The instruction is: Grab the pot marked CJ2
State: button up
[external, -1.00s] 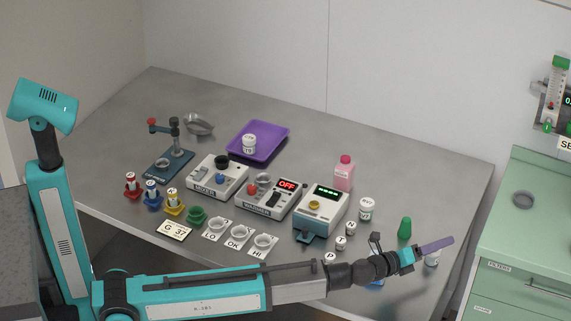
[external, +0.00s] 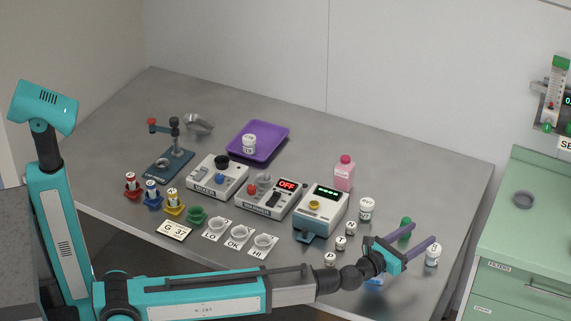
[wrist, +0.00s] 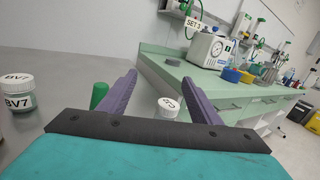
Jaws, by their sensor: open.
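A small white pot (external: 432,254) stands near the table's right edge, just beyond my gripper's nearer finger. In the wrist view a white pot (wrist: 168,108) shows between the fingers, close to the right one; its lid lettering seems to begin with C, and the rest is unclear. My gripper (external: 422,232) is open and empty, low over the right part of the table, its two purple fingers spread and pointing right. The wrist view also shows both fingers (wrist: 160,76) apart. The fingers do not hold the pot; whether one touches it I cannot tell.
Small pots (external: 340,243) and a box with a green display (external: 321,209) lie left. A green cabinet (external: 525,220) is right.

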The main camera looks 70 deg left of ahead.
aim_at(430, 252)
jog(key=shift+g+y, duration=0.5)
jog(key=shift+y, duration=0.4)
jog(key=s+d+f, duration=0.1)
jog(key=d+f, duration=0.2)
jog(key=s+d+f, duration=0.1)
jog(key=d+f, duration=0.1)
jog(key=shift+s+d+f+p, duration=0.25)
jog(key=shift+s+p, duration=0.1)
jog(key=shift+p, duration=0.05)
jog(key=shift+p+x, duration=0.4)
jog(key=shift+x, duration=3.45)
jog(key=shift+w+a, duration=0.2)
jog(key=shift+w, duration=0.25)
jog(key=shift+w, duration=0.1)
jog(key=shift+p+x, duration=0.5)
jog(key=shift+x, duration=2)
jog(key=shift+f, duration=0.1)
